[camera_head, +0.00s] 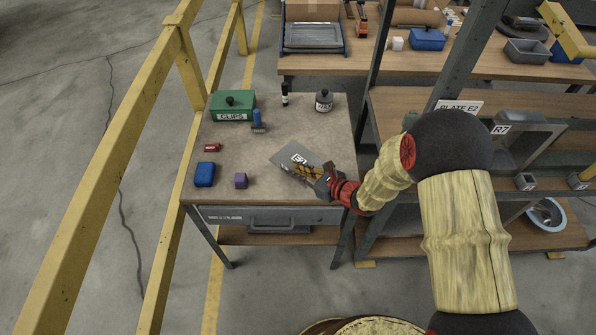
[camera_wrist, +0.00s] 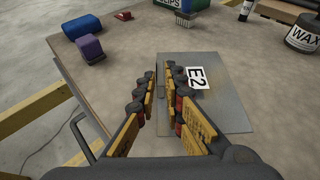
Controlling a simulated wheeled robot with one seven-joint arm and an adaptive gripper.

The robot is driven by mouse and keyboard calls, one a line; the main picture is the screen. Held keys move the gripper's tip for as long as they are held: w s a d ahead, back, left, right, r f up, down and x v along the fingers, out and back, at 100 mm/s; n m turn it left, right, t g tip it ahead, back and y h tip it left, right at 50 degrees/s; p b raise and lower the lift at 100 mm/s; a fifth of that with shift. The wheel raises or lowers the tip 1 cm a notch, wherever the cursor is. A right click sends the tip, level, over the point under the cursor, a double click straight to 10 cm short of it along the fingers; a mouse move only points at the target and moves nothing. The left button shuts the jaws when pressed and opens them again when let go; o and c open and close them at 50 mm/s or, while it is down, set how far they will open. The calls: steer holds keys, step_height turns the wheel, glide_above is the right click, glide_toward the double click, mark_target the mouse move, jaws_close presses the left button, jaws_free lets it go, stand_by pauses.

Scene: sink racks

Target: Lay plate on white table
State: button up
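The plate (camera_head: 293,156) is a flat grey sheet with a white E2 label. It appears to lie flat on the pale grey-beige table (camera_head: 270,125), near its right front part. It also shows in the wrist view (camera_wrist: 225,115). My gripper (camera_head: 322,177) is low over the plate's near side. In the wrist view, its two fingers (camera_wrist: 161,82) point down at the plate's left part with a narrow gap between them. A small grey piece shows in the gap; I cannot see either finger touching it. The fingers hide part of the plate.
A shelf rack (camera_head: 400,102) stands right; a yellow railing (camera_head: 150,130) runs left.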

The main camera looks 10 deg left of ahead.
steer(key=o, duration=0.4)
steer(key=shift+r, duration=0.1)
steer(key=shift+d+r, duration=0.15)
steer(key=shift+d, duration=0.05)
steer(key=p+v, duration=0.2)
steer(key=v, duration=0.9)
steer(key=shift+s+d+p, duration=0.2)
steer(key=shift+s+p, duration=0.1)
steer(key=s+d+r+n+g+h, duration=0.1)
steer(key=s+r+n+g, duration=0.2)
steer(key=s+r+n, duration=0.5)
steer(key=s+d+r+n+g+h, duration=0.1)
steer(key=s+r+n+g, duration=0.1)
steer(key=s+r+n, duration=0.5)
steer(key=s+d+r+n+t+h, duration=0.2)
steer(key=s+d+r+n+h, duration=0.1)
steer(key=d, duration=0.7)
steer(key=s+d+r+n+t+h, duration=0.2)
steer(key=d+r+n+h, duration=0.3)
steer(key=d+r, duration=0.4)
steer(key=shift+s+d+r+n+h, duration=0.35)
steer(key=shift+s+d+h, duration=0.2)
steer(key=shift+d+h, duration=0.5)
